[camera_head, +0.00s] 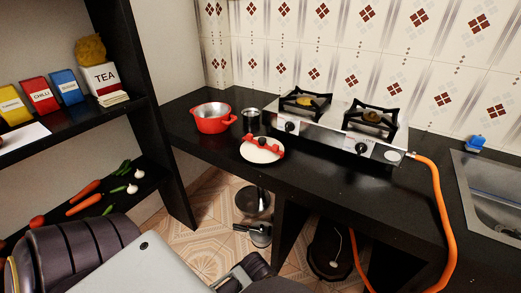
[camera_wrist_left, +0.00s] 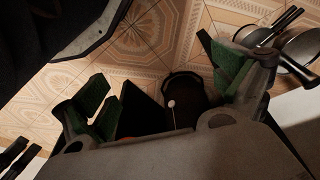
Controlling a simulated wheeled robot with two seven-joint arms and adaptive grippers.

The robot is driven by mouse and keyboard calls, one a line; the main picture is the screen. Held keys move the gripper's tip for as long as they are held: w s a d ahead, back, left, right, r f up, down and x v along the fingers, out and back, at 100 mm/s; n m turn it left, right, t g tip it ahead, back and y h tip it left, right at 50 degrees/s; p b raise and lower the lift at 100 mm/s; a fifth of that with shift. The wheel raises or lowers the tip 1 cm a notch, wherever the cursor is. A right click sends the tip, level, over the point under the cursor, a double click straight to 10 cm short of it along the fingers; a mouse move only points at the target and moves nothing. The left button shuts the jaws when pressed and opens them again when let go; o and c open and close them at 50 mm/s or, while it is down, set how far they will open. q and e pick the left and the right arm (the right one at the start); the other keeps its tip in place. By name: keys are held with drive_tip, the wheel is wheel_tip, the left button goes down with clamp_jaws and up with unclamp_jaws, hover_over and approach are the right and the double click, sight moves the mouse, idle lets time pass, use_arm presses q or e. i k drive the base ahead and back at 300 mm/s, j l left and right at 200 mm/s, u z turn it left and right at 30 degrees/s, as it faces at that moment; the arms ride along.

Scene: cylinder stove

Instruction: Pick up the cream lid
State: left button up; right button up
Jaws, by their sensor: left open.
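The cream lid (camera_head: 266,155) lies on the front edge of the black counter (camera_head: 207,143) in the head view. It is round and pale, with a red bar across it and a dark knob. My left gripper (camera_wrist_left: 157,78) is open and empty in the left wrist view, with green pads on its fingers. In the head view its dark end shows at the bottom, below the counter and apart from the lid. The lid does not show in the left wrist view. My right gripper is in neither view.
A red pot (camera_head: 212,124) and a small metal pot (camera_head: 251,121) stand behind the lid. The stove (camera_head: 334,134) is to their right, with an orange hose (camera_head: 448,220) hanging down. Pans (camera_head: 256,203) are below the counter. A black shelf (camera_head: 150,115) stands left.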

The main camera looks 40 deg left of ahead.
sight(250, 151)
drive_tip(key=i+j+u, duration=0.25)
drive_tip(key=j, duration=0.2)
drive_tip(key=i+j+u, duration=0.2)
drive_tip(key=j, duration=0.2)
drive_tip(key=i+j+u, duration=0.25)
drive_tip(key=j, duration=0.15)
drive_tip(key=k+l+u, duration=0.15)
drive_tip(key=k+l, duration=0.05)
drive_tip(key=l, duration=0.1)
